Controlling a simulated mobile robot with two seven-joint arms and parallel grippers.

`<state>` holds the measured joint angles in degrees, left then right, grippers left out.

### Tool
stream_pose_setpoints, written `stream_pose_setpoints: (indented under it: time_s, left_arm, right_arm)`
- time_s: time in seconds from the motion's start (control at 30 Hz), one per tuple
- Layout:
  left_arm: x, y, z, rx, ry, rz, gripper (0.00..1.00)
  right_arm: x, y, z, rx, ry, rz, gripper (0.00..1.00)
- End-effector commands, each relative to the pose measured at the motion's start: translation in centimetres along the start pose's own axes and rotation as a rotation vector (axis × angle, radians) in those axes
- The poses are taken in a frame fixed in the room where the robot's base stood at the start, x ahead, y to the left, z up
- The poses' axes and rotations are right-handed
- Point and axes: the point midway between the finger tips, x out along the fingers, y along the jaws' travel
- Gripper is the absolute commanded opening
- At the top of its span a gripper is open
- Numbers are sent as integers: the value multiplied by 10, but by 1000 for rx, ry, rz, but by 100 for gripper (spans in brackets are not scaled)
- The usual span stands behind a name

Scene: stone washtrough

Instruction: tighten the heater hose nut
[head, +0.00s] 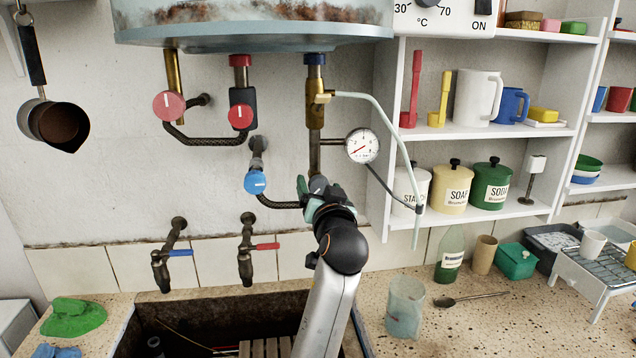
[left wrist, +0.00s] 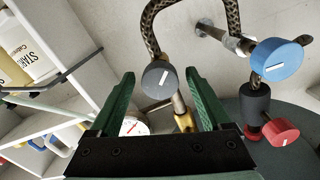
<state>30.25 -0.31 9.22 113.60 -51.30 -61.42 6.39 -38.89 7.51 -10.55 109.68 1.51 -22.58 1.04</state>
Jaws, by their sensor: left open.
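The heater hose nut looks like a grey round knob (left wrist: 158,79) with a white mark, where the dark braided hose (left wrist: 150,22) meets the brass pipe. In the head view the nut (head: 318,184) is mostly hidden behind my left gripper (head: 316,190). My left gripper has green fingers and is open. In the left wrist view the nut appears between the two fingertips, with a gap on each side. I cannot tell how deep the fingers reach around it. My right gripper is not in view.
A blue knob (head: 255,181) sits left of the nut, and red knobs (head: 168,105) higher up. A pressure gauge (head: 362,146) and a pale tube (head: 388,118) are close on the right. The heater tank (head: 250,35) hangs above, the trough (head: 135,320) lies below.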

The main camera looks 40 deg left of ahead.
Motion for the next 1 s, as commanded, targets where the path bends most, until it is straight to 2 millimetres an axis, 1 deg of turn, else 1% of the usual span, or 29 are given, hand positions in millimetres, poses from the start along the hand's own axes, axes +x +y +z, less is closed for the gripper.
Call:
stream_pose_setpoints:
  time_s: [0.53,0.57,1.0]
  left_arm:
    - [-2,0,0,0,0,-1,82]
    - [-2,0,0,0,0,-1,80]
    - [-2,0,0,0,0,-1,30]
  right_arm:
    - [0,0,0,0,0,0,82]
    - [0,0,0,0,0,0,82]
    - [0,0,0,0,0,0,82]
